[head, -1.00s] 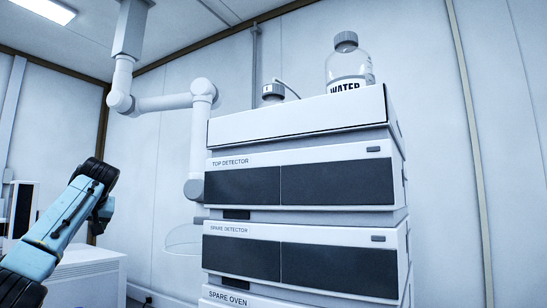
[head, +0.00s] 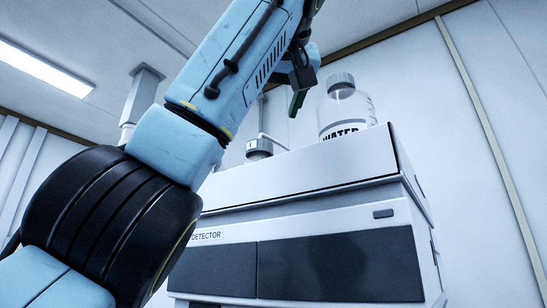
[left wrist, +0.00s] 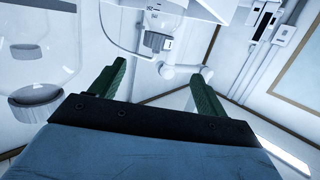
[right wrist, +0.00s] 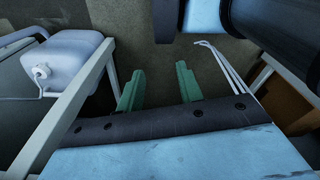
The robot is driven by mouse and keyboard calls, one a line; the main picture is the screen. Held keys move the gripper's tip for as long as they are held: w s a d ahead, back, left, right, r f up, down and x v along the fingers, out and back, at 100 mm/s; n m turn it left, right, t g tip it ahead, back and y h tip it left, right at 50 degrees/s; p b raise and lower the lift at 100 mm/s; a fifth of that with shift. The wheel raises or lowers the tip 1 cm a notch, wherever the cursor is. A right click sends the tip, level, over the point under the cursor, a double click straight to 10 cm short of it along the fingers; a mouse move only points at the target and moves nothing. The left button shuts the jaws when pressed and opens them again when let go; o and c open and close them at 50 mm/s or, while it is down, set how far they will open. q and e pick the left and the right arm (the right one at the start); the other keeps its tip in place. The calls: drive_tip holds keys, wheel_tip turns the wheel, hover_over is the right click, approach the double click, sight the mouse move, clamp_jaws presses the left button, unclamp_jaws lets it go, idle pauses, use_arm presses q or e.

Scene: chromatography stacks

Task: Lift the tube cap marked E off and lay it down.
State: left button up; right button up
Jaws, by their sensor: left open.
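A grey cap (head: 259,146) with a small white label sits atop the white stack, and a thin tube runs from it. The letter on the label is too small to read surely. The cap also shows near the top of the left wrist view (left wrist: 155,41), beyond the open fingers. My left gripper (head: 298,98) is raised above the stack top, between the cap and the water bottle in the picture; it is open and empty, apart from the cap. In the left wrist view its green fingers (left wrist: 159,72) stand wide apart. My right gripper (right wrist: 158,86) is open and empty over the floor.
A clear water bottle (head: 346,108) with a grey lid stands right of the cap and shows close in the left wrist view (left wrist: 38,78). The stack (head: 300,185) has a flat white top tray. A white container (right wrist: 62,62) lies left of my right gripper.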

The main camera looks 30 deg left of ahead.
sight(260, 142)
use_arm(q)
drive_tip(key=x, duration=0.1)
drive_tip(key=p+x, duration=0.2)
drive_tip(key=shift+w+d+r, duration=0.15)
drive_tip(key=shift+r, duration=0.15)
drive_tip(key=p+x, duration=0.1)
drive_tip(key=x, duration=0.2)
drive_tip(key=shift+w+f, duration=0.2)
drive_tip(key=shift+w, duration=0.1)
drive_tip(key=p+x, duration=0.2)
drive_tip(key=x, duration=0.4)
drive_tip(key=shift+s+r, duration=0.15)
drive_tip(key=shift+r, duration=0.05)
use_arm(e)
drive_tip(key=r, duration=0.2)
drive_tip(key=s+r, duration=0.1)
drive_tip(key=r, duration=0.2)
drive_tip(key=shift+s+a+r, duration=0.1)
drive_tip(key=shift+s+r, duration=0.05)
use_arm(q)
drive_tip(key=shift+s, duration=0.15)
drive_tip(key=c, duration=1.1)
use_arm(e)
drive_tip(key=shift+s, duration=0.1)
